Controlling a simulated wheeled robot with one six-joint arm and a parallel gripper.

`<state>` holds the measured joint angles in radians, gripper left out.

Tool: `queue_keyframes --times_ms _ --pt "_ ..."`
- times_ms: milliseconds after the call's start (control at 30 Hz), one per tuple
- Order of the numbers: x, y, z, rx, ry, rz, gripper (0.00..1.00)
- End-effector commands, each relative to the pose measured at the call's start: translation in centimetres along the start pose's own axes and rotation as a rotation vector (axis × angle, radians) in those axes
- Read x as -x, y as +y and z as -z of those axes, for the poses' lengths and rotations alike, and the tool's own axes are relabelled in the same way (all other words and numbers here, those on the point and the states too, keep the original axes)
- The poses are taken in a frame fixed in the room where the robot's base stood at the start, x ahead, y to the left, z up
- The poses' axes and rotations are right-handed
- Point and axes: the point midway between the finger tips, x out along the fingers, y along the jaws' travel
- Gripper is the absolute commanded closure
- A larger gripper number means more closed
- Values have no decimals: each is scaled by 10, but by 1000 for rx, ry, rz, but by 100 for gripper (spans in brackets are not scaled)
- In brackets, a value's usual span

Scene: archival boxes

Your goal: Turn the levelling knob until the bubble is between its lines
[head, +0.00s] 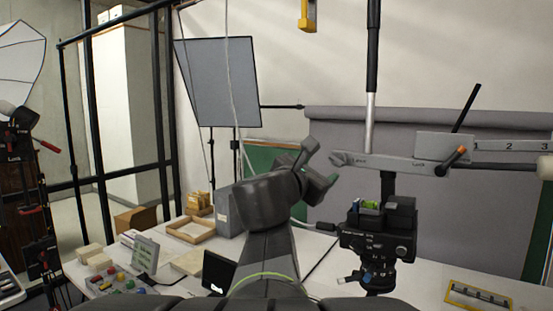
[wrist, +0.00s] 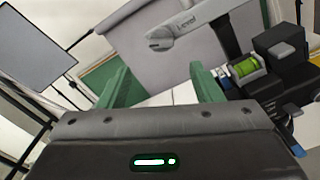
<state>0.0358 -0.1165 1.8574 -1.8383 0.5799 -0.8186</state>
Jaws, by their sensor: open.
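A grey knob (head: 341,159) sits at the left end of a grey bar (head: 385,163), beside the word "Level". In the wrist view the knob (wrist: 160,41) is a flat round disc ahead of my gripper. The green bubble vial (head: 370,205) sits on the black head below the bar; it also shows in the wrist view (wrist: 245,68). Its bubble and lines are too small to tell. My gripper (head: 318,167) is open and empty, just left of the knob and apart from it. Its green fingers (wrist: 161,84) are spread, with the knob beyond them.
An orange-tipped lever (head: 456,156) marked "Lock" is on the bar's right part. A numbered scale (head: 512,147) extends right. A black vertical pole (head: 372,60) rises above the bar. The table (head: 315,254) below holds frames and boxes at left. A yellow-framed item (head: 480,295) lies at right.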

Motion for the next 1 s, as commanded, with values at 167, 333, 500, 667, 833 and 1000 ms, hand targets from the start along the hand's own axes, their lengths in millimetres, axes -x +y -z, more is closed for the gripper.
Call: queue_keyframes --times_ms 167,333,500,667,833,1000 --pt "-36 -2 0 1 0 6 41" --pt "-69 -1 -1 -1 1 4 41" --pt "-94 -1 0 -2 1 3 41" --pt "-107 -1 0 -3 2 1 41" --pt "-111 -1 0 -3 2 1 41" --pt "-111 -1 0 -3 2 0 41"
